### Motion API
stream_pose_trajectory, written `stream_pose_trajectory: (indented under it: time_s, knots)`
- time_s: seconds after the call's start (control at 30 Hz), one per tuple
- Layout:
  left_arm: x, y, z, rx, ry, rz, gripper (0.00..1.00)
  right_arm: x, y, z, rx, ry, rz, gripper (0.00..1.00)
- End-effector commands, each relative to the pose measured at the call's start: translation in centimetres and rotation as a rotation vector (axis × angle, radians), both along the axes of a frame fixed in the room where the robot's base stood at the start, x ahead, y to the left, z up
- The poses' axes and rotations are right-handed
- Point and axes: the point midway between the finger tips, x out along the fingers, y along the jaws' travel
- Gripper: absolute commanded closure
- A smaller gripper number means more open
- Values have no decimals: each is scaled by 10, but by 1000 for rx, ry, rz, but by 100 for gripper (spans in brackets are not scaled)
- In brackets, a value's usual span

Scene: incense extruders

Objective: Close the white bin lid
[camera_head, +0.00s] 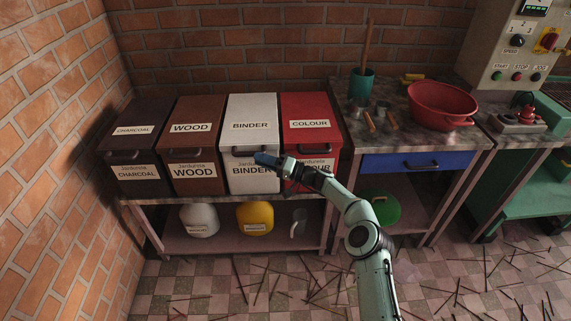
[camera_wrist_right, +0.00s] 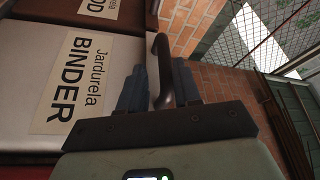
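The white bin (camera_head: 240,179) stands on the rack between the brown and red bins, labelled BINDER. Its lid (camera_head: 250,108) slopes like the neighbouring lids and looks down, with no gap that I can see. A dark handle (camera_head: 238,151) sits at the lid's front edge. My right gripper (camera_head: 265,158) is in front of the bin at the handle. My left gripper is not in view.
Charcoal (camera_head: 135,130), wood (camera_head: 196,115) and red colour (camera_head: 312,105) bins stand alongside with lids down. A workbench at right holds a red basin (camera_head: 440,104) and a green cup with a stick (camera_head: 361,84). Containers sit on the shelf below. Thin sticks litter the floor.

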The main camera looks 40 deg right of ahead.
Motion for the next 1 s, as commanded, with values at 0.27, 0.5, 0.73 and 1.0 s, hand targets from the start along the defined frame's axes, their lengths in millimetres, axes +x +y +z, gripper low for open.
stream_pose_trajectory:
  time_s: [0.27,0.5,0.73,1.0]
  knots:
    - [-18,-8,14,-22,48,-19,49,-55,-33,-10,-1,2,-8,71]
    - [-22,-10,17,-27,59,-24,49,-75,-43,-14,-1,-1,-4,71]
    - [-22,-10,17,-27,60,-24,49,-77,-44,-14,0,-3,-3,71]
    - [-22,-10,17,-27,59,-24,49,-77,-44,-14,0,-3,-3,71]
